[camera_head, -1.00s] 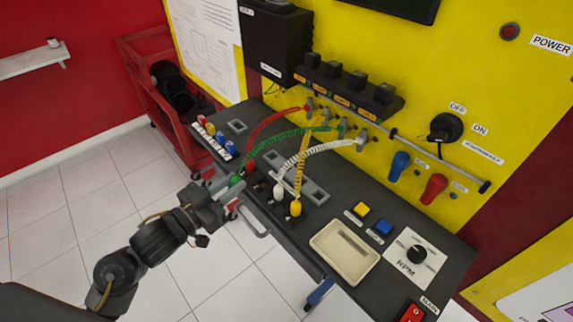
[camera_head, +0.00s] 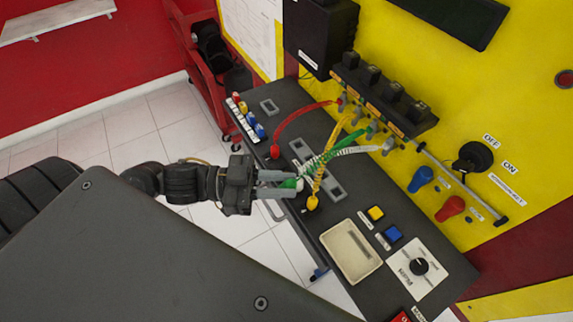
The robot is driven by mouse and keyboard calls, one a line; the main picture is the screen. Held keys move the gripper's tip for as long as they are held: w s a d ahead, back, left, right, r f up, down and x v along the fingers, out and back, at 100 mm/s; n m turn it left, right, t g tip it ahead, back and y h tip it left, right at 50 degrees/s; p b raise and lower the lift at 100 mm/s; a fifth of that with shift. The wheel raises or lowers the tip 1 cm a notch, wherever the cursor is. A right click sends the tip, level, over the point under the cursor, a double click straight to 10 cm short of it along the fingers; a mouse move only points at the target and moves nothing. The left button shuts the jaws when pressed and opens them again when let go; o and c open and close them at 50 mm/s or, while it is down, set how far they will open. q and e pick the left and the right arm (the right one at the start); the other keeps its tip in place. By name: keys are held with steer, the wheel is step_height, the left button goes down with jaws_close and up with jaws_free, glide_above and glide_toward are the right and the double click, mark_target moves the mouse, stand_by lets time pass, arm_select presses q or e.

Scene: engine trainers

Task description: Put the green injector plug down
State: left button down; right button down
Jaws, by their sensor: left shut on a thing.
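My left gripper (camera_head: 283,184) reaches in from the left and is shut on the green injector plug (camera_head: 291,184), at the near-left part of the dark bench (camera_head: 300,232). A green coiled cable (camera_head: 345,151) runs from the plug to the injector row. The white plug (camera_head: 300,184) is right beside the green one and partly hidden. I cannot tell whether the green plug touches the bench. The yellow plug (camera_head: 312,203) stands just to the right and nearer. The red plug (camera_head: 275,152) stands farther back. My right gripper is not in view.
A slotted grey plate (camera_head: 333,187) lies under the cables. A cream tray (camera_head: 351,252), a yellow button (camera_head: 375,213), a blue button (camera_head: 393,233) and an RPM knob (camera_head: 419,266) are to the right. Coiled cables crowd the space behind the gripper.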

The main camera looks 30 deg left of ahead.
arm_select(q)
steer(key=shift+s, duration=0.1)
steer(key=w+a+f+b, duration=0.35)
steer(key=w+b, duration=0.25)
steer(key=b, duration=0.5)
glide_above(287, 165)
steer(key=s+d, duration=0.1)
steer(key=s, duration=0.2)
step_height(287, 165, down, 5)
steer(key=shift+w+d+f, duration=0.15)
steer(key=shift+w+a+f, duration=0.2)
steer(key=shift+w+f, duration=0.3)
steer(key=shift+f, duration=0.15)
step_height(287, 165, down, 2)
steer(key=shift+f+p, duration=0.2)
steer(key=shift+p, duration=0.2)
steer(key=shift+f, duration=0.3)
steer(key=shift+f, duration=0.1)
